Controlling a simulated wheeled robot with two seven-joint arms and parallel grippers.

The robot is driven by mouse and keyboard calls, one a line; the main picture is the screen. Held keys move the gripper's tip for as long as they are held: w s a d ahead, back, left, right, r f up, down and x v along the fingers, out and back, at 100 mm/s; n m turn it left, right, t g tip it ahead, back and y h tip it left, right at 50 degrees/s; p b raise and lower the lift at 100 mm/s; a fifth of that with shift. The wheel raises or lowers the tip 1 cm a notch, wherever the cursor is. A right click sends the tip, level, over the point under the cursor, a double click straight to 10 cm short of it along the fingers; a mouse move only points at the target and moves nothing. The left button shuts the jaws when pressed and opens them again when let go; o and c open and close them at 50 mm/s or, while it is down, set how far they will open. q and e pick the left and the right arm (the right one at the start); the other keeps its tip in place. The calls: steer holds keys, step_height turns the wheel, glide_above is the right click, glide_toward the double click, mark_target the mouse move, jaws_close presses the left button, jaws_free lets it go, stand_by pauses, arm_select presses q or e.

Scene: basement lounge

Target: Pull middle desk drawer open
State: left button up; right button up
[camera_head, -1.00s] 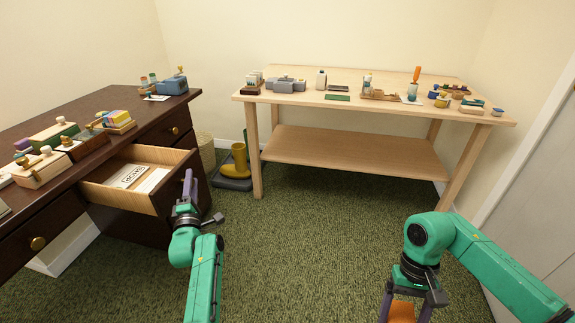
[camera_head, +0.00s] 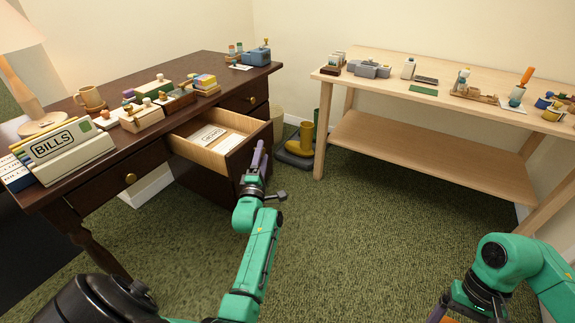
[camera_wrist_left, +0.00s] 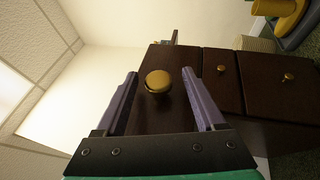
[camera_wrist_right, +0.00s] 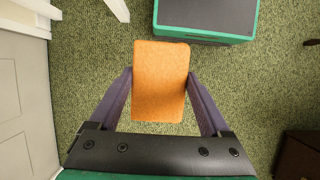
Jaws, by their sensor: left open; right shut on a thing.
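The dark wooden desk (camera_head: 150,150) stands at the left. One of its drawers (camera_head: 222,143) is pulled out, with white papers inside, one lettered. My left gripper (camera_head: 259,158) is open just in front of this drawer's front. In the left wrist view, a brass knob (camera_wrist_left: 158,81) on a dark front lies between the spread fingers of the left gripper (camera_wrist_left: 160,86); contact cannot be told. My right gripper (camera_wrist_right: 160,80) is shut on an orange block (camera_wrist_right: 160,85), low at the right of the head view and mostly cut off there.
Another desk drawer front with a brass knob (camera_head: 130,178) is shut. A bills holder (camera_head: 65,150), mug (camera_head: 90,97) and lamp (camera_head: 40,122) stand on the desk. A light wooden workbench (camera_head: 430,150) is at the right; yellow boots (camera_head: 303,140) stand between. Green carpet (camera_head: 350,250) is clear.

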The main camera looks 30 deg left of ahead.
step_height(320, 180, up, 5)
steer(key=p, duration=0.3)
steer(key=shift+f+p, duration=0.2)
steer(key=shift+p, duration=0.2)
arm_select(q)
steer(key=v, duration=1)
steer(key=shift+s+d, duration=0.25)
steer(key=shift+s, duration=0.05)
arm_select(e)
steer(key=shift+f, duration=0.1)
